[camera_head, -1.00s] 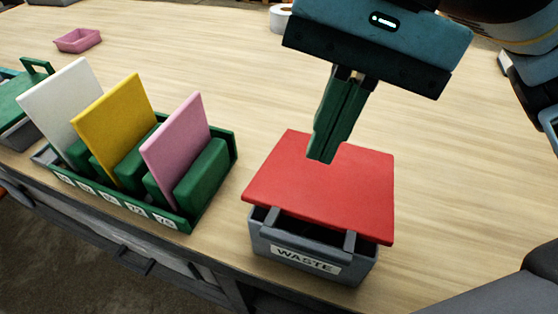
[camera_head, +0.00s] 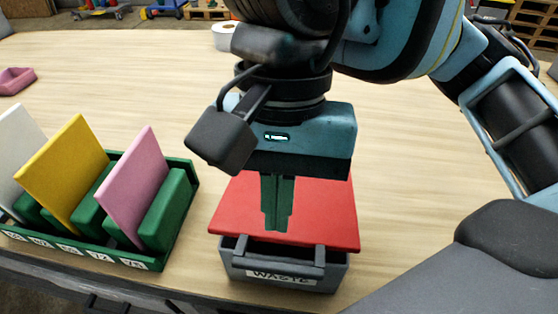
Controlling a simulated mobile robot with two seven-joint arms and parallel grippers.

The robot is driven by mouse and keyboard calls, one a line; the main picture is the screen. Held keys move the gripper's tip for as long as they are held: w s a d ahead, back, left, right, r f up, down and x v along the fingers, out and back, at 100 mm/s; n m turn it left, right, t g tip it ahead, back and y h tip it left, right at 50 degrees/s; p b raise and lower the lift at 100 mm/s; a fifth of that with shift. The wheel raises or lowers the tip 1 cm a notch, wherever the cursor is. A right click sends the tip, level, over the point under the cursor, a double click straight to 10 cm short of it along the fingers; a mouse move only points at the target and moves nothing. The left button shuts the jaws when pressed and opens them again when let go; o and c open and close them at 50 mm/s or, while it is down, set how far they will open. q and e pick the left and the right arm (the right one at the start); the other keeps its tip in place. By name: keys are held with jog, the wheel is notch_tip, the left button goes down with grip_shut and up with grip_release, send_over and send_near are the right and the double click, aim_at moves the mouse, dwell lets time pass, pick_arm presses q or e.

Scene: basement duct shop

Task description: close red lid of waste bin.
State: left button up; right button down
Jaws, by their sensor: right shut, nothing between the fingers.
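The grey waste bin (camera_head: 335,277), labelled WASTE, stands near the table's front edge. Its red lid (camera_head: 325,212) lies over the top, with a dark gap showing along the front between lid and bin wall. My right gripper (camera_head: 277,228) points down over the left-middle part of the lid. Its green fingers are shut together and empty. Their tips overlap the lid in the picture; I cannot tell whether they touch it. The gripper body and wrist hide the lid's back edge. My left gripper is not in view.
Left of the bin, a green rack (camera_head: 178,235) holds upright white, yellow and pink panels (camera_head: 135,185). A pink tray (camera_head: 16,80) lies at the far left, and a white roll (camera_head: 224,36) stands at the back. The table (camera_head: 420,150) is clear right of the bin.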

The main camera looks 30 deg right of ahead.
aim_at(274, 266)
jog(key=x, duration=0.5)
jog(key=shift+f, duration=0.1)
jog(key=shift+s+f, duration=0.1)
jog(key=shift+f, duration=0.4)
jog(key=shift+a, duration=0.1)
